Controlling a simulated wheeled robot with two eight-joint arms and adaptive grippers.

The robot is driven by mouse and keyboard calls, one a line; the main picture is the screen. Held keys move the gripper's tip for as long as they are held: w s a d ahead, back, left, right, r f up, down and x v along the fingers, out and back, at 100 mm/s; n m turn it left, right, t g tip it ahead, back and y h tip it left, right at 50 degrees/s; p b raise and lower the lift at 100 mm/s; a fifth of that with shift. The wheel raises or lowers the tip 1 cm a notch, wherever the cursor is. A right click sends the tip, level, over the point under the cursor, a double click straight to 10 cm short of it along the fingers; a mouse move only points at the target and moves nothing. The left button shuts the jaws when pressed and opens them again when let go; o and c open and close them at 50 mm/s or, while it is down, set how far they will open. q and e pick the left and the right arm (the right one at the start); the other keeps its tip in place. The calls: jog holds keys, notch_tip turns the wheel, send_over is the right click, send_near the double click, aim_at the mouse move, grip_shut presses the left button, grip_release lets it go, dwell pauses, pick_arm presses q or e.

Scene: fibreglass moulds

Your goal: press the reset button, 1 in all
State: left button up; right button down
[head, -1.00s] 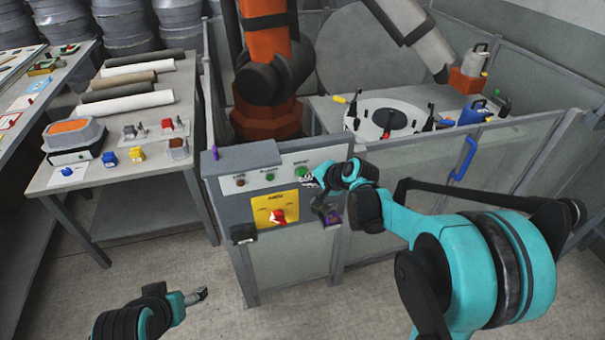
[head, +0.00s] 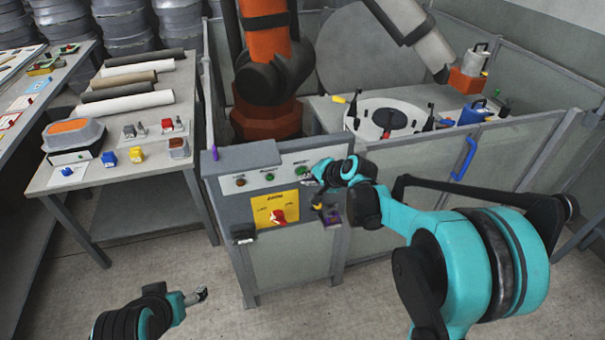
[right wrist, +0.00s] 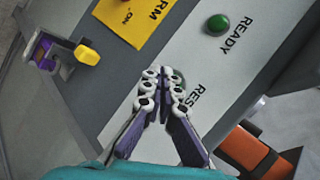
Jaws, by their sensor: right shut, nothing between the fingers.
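The grey control box (head: 247,203) stands at the corner of the fenced cell. The reset button (head: 301,171) is the green one at the right end of its pale label strip. My right gripper (head: 309,178) is at that button, its fingers shut and empty. In the right wrist view the fingertips (right wrist: 165,76) lie over the reset button (right wrist: 179,76), just above the partly covered "RES" lettering. The fingers hide most of the button; I cannot tell whether they touch it. My left gripper (head: 197,296) is low over the floor, away from the box, too small to read.
The green READY button (right wrist: 218,25) sits along the same strip. A yellow plate with a red rotary switch (head: 278,215) is below. A yellow-handled item (right wrist: 87,54) sticks out at the box's side. Fence panels (head: 440,175) and a table (head: 100,170) flank the box.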

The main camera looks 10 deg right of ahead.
jog(key=shift+w, duration=0.4)
dwell(0.7)
jog(key=shift+s, duration=0.85)
jog(key=shift+s+d, duration=0.1)
jog(key=shift+s, duration=2.4)
